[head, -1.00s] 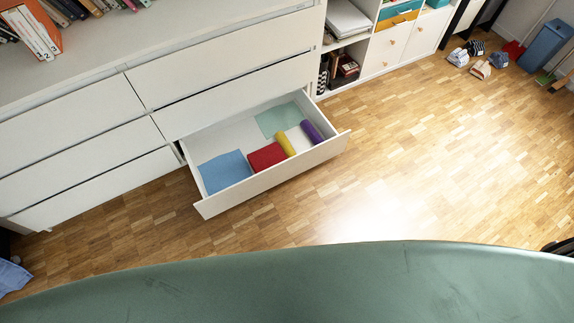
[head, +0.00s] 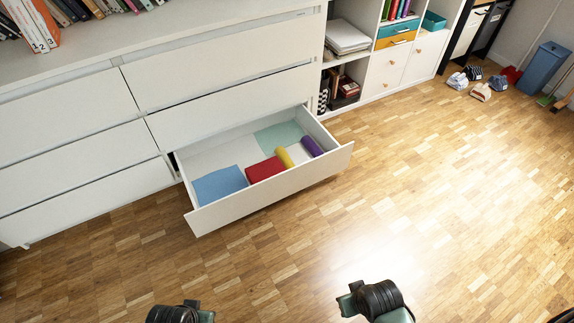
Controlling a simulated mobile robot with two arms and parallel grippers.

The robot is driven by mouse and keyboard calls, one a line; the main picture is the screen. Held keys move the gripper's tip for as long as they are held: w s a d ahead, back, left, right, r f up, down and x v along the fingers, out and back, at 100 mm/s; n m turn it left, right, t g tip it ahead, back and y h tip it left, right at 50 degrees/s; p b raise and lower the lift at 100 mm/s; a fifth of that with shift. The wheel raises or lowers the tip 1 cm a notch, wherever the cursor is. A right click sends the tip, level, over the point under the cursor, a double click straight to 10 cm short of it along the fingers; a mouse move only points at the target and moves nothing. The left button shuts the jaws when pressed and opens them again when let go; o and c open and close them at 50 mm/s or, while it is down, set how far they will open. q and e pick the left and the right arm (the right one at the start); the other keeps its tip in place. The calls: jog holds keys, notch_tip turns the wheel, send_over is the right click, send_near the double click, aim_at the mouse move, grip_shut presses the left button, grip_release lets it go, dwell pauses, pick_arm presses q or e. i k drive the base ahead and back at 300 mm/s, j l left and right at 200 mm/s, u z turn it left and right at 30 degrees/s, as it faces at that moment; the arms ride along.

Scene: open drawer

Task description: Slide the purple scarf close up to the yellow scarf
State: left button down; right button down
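The purple scarf (head: 312,146) is a small roll in the right part of the open drawer (head: 270,188). The yellow scarf (head: 285,157) is a roll to its left, with a small gap between them. Two dark arm parts of mine show at the bottom edge, one left of centre and one right of centre, both well in front of the drawer. My gripper fingers do not show, so neither gripper can be seen touching anything.
A red folded cloth (head: 266,169) lies left of the yellow scarf, and a blue cloth (head: 219,184) lies farther left. A pale green cloth (head: 279,136) lies at the drawer's back. The white dresser (head: 220,60) stands behind. The wooden floor in front is clear.

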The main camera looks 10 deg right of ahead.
aim_at(310, 145)
jog(key=i+l+u, duration=0.15)
jog(key=i+l, duration=0.15)
jog(key=i, duration=0.3)
jog(key=i+l+u, duration=0.15)
jog(key=i+l, duration=0.2)
jog(key=i, duration=0.2)
jog(key=i+l+u, duration=0.2)
jog(key=i+l, duration=0.25)
jog(key=i, duration=0.15)
